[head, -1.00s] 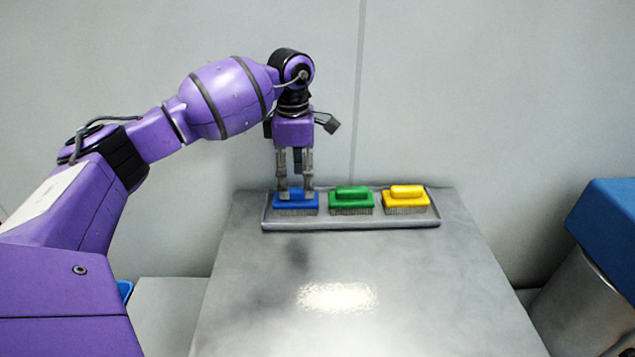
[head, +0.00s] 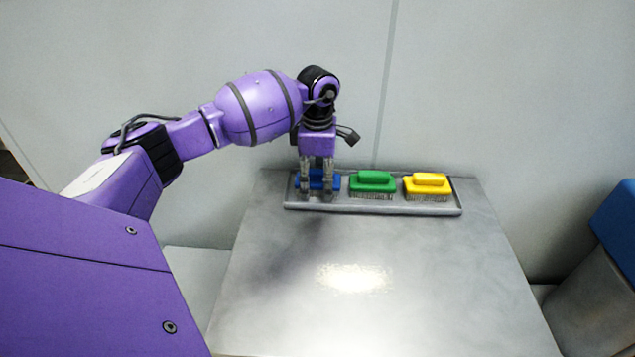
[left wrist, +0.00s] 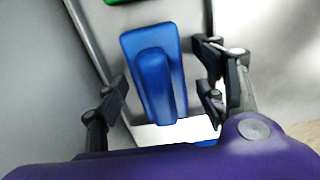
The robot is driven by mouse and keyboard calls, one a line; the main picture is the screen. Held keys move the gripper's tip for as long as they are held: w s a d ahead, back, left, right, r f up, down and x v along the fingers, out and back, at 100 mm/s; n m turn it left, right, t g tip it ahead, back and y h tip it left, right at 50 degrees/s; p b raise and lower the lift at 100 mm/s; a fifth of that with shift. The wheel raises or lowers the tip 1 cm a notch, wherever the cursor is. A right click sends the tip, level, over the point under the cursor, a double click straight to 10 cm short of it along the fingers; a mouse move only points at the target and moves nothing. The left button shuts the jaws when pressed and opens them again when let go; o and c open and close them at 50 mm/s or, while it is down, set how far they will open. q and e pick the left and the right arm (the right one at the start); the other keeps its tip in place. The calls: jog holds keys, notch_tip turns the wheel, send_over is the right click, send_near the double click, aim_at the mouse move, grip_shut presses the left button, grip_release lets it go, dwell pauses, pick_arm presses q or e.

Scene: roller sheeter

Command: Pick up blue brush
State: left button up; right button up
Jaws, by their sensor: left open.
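The blue brush (head: 316,174) sits at the left end of a grey tray (head: 375,209) at the back of the metal table. My left gripper (head: 318,190) is over it, pointing down, with its fingers in front of and beside the brush and hiding part of it. In the left wrist view the blue brush (left wrist: 155,75) lies between the two spread fingers of the left gripper (left wrist: 165,95), its raised handle facing the camera. The gripper is open and not closed on the brush. My right gripper is not in view.
A green brush (head: 372,184) and a yellow brush (head: 428,187) stand to the right in the same tray. The table (head: 430,270) in front is clear. A blue-topped grey bin (head: 615,220) stands at the right edge. A wall is close behind the table.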

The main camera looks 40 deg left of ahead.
aim_at(318, 170)
pick_arm(q)
jog(key=c, duration=1.3)
jog(key=shift+r, duration=0.5)
notch_tip(318, 170, up, 2)
jog(key=shift+r, duration=0.2)
jog(key=s+d+r+b, duration=0.1)
jog(key=s+d+r, duration=0.6)
jog(key=d, duration=0.5)
notch_tip(318, 170, up, 3)
jog(key=shift+f, duration=0.2)
